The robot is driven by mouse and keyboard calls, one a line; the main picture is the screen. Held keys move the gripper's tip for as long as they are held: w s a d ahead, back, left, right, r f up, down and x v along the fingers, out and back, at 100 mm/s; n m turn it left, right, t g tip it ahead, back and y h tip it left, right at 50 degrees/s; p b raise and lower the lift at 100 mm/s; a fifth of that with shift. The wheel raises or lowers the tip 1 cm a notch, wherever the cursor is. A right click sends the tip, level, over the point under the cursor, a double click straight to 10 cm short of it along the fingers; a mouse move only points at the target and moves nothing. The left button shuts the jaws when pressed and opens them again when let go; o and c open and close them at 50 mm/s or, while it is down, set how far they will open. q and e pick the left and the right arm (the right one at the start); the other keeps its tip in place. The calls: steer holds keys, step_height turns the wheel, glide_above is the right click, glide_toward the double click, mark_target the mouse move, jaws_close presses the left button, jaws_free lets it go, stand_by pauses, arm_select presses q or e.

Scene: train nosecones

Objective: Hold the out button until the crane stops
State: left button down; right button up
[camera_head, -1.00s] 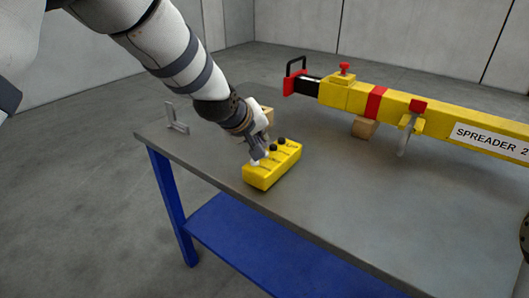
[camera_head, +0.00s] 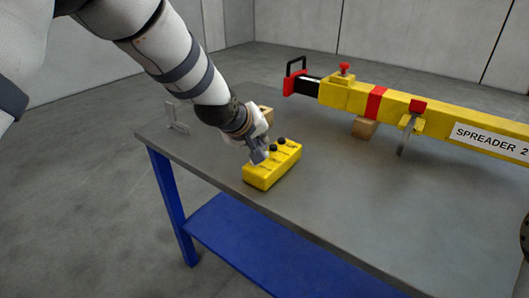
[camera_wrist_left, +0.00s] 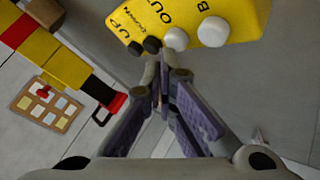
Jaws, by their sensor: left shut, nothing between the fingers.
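The yellow control box (camera_head: 272,168) lies on the table near its left front edge. In the left wrist view the box (camera_wrist_left: 245,14) shows two black buttons and two white buttons, with lettering beside them. The out button (camera_wrist_left: 176,38) is the white one by the word OUT. My left gripper (camera_head: 259,157) is shut and empty, with its fingertips low over the box's near-left part, hiding the white buttons in the head view. In the left wrist view its fingertips (camera_wrist_left: 158,68) show just below the buttons; I cannot tell whether they touch one.
A yellow spreader beam (camera_head: 440,118) marked SPREADER 2 rests on wooden blocks (camera_head: 364,128) at the back right. A small metal bracket (camera_head: 177,126) stands at the table's left. A wooden block (camera_head: 266,113) is behind my gripper. The table's middle (camera_head: 340,185) is clear.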

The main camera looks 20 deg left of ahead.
arm_select(q)
steer(key=shift+f, duration=0.55)
stand_by(1.9)
stand_by(1.0)
steer(key=shift+r+p, duration=0.3)
steer(key=shift+r, duration=0.65)
arm_select(e)
steer(key=shift+w+r, duration=0.35)
steer(key=shift+w, duration=0.05)
arm_select(q)
steer(key=shift+r, duration=0.2)
steer(key=shift+r+p, duration=0.55)
steer(key=shift+r, duration=1.75)
arm_select(e)
steer(key=shift+w+r+t, duration=0.5)
steer(key=shift+w+r, duration=0.25)
steer(key=shift+w, duration=0.05)
